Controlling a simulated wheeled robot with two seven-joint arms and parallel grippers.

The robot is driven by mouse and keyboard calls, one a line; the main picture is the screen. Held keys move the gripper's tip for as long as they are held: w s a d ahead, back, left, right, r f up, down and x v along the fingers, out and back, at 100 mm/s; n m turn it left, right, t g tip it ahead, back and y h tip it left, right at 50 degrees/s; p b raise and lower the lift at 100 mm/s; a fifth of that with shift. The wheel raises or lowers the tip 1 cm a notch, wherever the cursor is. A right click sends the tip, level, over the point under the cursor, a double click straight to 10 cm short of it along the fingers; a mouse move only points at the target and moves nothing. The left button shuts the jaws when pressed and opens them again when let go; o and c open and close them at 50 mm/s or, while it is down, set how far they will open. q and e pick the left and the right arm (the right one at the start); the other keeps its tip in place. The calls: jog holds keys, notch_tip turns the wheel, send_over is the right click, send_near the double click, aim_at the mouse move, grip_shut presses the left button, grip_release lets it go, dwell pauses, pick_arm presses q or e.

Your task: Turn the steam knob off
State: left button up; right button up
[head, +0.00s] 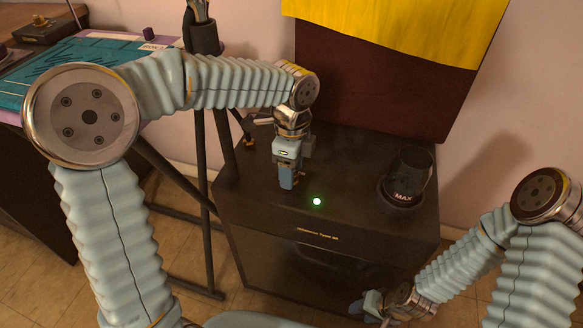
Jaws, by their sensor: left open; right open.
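A dark box-shaped machine (350,270) stands by the wall, with a lit green light (317,202) on its top front edge. A black round cylinder marked MAX (408,178) stands on a round base at its top right; it looks like a knob, but I cannot tell if it is the steam knob. My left gripper (288,183) is open, pointing down at the machine's top, left of the green light. It hides what is right beneath it. My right gripper (366,306) is open, low in front of the machine, apart from the cylinder.
A small brass-coloured part (248,128) shows near the machine's back left. A black stand (205,160) rises left of the machine. A table with a teal mat (60,75) is at the far left. A yellow and dark red hanging (390,70) is behind.

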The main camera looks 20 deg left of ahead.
pick_arm(q)
grip_shut()
jog(key=shift+n, duration=0.3)
jog(key=n, duration=0.5)
jog(key=shift+n, duration=0.3)
jog(key=n, duration=0.5)
jog(key=shift+n, duration=0.3)
dwell(0.5)
grip_release()
